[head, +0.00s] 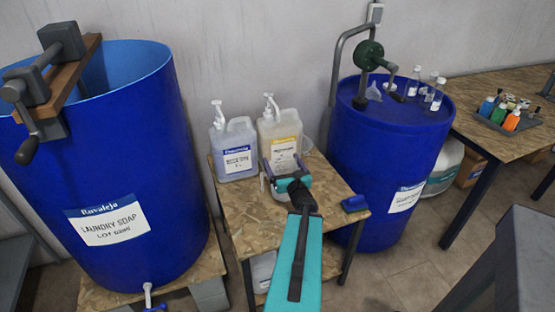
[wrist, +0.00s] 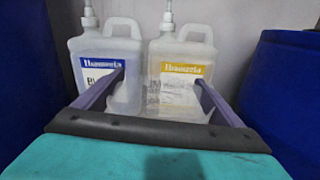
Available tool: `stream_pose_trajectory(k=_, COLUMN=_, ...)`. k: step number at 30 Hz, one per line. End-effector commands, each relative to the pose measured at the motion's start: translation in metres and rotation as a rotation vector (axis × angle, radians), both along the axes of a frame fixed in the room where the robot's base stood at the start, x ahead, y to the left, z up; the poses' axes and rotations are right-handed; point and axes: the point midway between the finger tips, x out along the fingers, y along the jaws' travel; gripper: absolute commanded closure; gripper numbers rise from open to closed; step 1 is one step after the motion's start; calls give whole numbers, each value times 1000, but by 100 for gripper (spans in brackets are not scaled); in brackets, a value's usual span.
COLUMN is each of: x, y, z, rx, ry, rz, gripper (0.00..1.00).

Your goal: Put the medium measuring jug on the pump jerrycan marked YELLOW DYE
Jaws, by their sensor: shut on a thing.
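The pump jerrycan with a yellow label (head: 281,138) stands on a small wooden table; its lettering is too small to read. It also shows in the wrist view (wrist: 180,68), behind my fingers. Beside it on the left is a similar jerrycan with a blue label (head: 236,150). My gripper (head: 284,174) is in front of the yellow-labelled jerrycan, its fingers spread wide around a pale, clear vessel (head: 281,194), which looks like a measuring jug. Its size and markings are not readable. In the wrist view my fingers (wrist: 159,80) frame the lower jerrycans.
A large blue drum marked LAUNDRY SOAP (head: 120,165) stands left. Another blue drum (head: 385,150) with a hand pump and clear bottles stands right. A dark blue object (head: 355,203) lies at the small table's (head: 325,190) right edge. A tray of coloured bottles (head: 510,116) sits on the far-right table.

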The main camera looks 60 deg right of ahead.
Motion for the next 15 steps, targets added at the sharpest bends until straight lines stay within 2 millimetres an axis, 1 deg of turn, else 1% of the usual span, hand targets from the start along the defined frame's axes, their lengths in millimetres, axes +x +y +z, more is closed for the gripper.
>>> stream_pose_trajectory(k=1, x=2, y=-2, z=-4, rx=-2, ry=-1, rz=1, gripper=46)
stream_pose_trajectory(k=15, x=13, y=-15, z=-6, rx=-1, ry=0, rz=1, gripper=46)
